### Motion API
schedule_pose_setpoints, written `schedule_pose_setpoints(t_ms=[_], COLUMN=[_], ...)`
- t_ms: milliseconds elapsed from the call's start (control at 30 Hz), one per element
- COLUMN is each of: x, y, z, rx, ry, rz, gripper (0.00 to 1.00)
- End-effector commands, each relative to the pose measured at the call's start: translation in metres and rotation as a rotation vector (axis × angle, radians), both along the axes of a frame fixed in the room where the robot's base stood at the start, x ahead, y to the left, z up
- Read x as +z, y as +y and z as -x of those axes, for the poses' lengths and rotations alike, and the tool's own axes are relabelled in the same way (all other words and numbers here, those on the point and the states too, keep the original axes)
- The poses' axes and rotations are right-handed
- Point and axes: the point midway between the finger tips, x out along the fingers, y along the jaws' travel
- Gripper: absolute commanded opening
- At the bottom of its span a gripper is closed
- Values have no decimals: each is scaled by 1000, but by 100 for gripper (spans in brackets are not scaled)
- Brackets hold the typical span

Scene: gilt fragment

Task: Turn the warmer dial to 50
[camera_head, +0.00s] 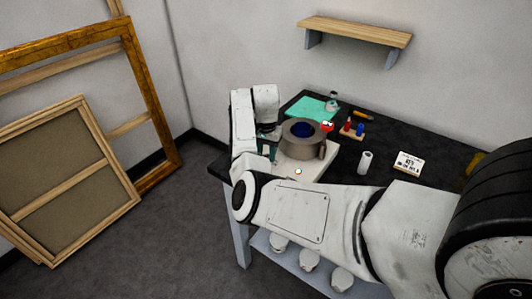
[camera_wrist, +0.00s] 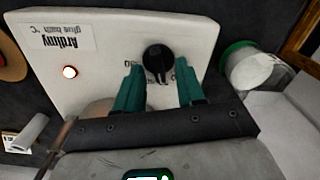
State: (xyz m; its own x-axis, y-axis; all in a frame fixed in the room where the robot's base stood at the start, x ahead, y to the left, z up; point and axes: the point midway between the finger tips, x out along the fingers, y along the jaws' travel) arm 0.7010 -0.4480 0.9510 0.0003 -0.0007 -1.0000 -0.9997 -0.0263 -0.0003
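The warmer is a white box (camera_head: 318,166) on the black table, with a taupe pot (camera_head: 303,140) on it. I cannot tell how far above the panel the tips are. In the head view my arm mostly hides the gripper.
A teal mat (camera_head: 308,107), a glass jar (camera_head: 333,98), a small rack (camera_head: 353,129), a white cylinder (camera_head: 365,161) and a card (camera_head: 408,161) are on the table. A shelf (camera_head: 355,31) is on the wall. Wooden frames (camera_head: 70,170) lean at the left.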

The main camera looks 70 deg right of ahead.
Motion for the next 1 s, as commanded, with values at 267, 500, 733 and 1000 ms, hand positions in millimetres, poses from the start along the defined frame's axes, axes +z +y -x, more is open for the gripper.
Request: schedule_pose_setpoints(t_ms=[267,500,733,1000], x=[5,43,85,107], y=[-1,-1,-1,0], z=[0,-1,0,0], rx=[0,-1,-1,-1], ry=[-1,-3,-2,0], rz=[2,4,3,0], gripper=[38,38,38,38])
